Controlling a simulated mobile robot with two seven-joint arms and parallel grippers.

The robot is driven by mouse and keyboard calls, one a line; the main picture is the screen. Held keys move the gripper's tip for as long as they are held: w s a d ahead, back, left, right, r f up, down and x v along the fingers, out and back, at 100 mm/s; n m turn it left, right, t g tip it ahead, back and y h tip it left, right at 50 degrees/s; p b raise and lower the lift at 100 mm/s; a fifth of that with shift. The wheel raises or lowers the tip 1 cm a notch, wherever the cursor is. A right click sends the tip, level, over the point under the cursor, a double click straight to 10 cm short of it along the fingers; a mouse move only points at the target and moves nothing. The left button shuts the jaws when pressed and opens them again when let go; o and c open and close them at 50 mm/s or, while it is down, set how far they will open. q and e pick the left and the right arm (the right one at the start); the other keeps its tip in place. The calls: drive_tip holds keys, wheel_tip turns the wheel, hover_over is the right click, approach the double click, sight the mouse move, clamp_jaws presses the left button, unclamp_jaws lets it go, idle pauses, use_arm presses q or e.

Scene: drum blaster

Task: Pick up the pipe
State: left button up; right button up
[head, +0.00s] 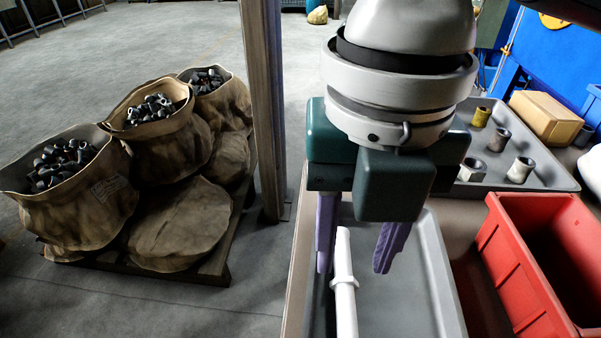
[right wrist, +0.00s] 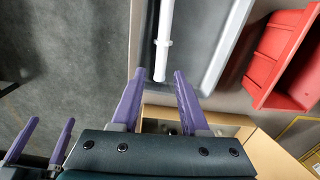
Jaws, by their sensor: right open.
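A white pipe (head: 344,285) with a raised collar lies in a grey tray (head: 436,262) in the head view. The pipe also shows in the right wrist view (right wrist: 164,45), its near end close to the fingertips. My right gripper (head: 353,270) is open, its purple fingers pointing down on either side of the pipe's line. In the right wrist view the pipe's end sits between the right fingertips (right wrist: 159,74), with no clear contact. My left gripper (right wrist: 51,124) shows at the lower left of that view, fingers apart and empty.
A red bin (head: 522,270) stands right of the tray. Behind it, another grey tray (head: 556,176) holds several short fittings, with a cardboard box (head: 545,118) beyond. A post (head: 265,110) and sacks of dark fittings (head: 75,205) on a pallet stand to the left.

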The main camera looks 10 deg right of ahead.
sight(347, 299)
wheel_tip(347, 299, down, 4)
drive_tip(key=shift+r+b, duration=0.1)
drive_tip(key=shift+b, duration=0.4)
drive_tip(key=f+b, duration=0.1)
drive_tip(key=f, duration=0.4)
drive_tip(key=shift+d, duration=0.2)
clamp_jaws()
